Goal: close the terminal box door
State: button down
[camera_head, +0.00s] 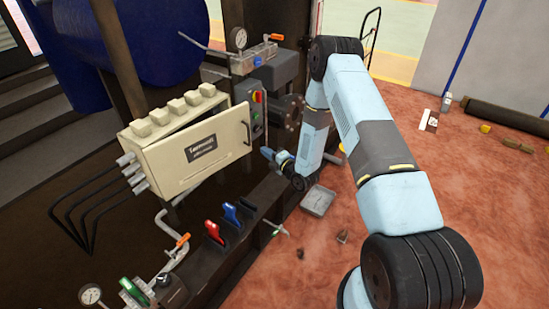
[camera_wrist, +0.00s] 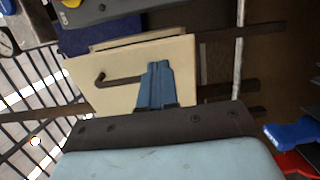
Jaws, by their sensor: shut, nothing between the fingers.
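The cream terminal box (camera_head: 150,125) stands at the left of centre in the head view, with several knobs or glands along its top. Its door (camera_head: 180,172) carries a dark label and is ajar, with a dark wedge-shaped gap along its top edge. The door handle (camera_head: 246,131) is a dark bar near the door's right edge. My gripper (camera_head: 266,153) is just right of that edge, below the handle. In the wrist view, my shut, empty gripper (camera_wrist: 155,66) overlaps the cream door (camera_wrist: 115,97), beside the handle (camera_wrist: 116,79). I cannot tell whether the fingers touch the door.
A red lever (camera_head: 213,230) and a blue lever (camera_head: 231,214) stand on the dark beam below the box. A control panel (camera_head: 256,112) with a red and yellow switch is behind my gripper. A metal tray (camera_head: 318,201) lies on the floor.

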jog(key=x, duration=0.7)
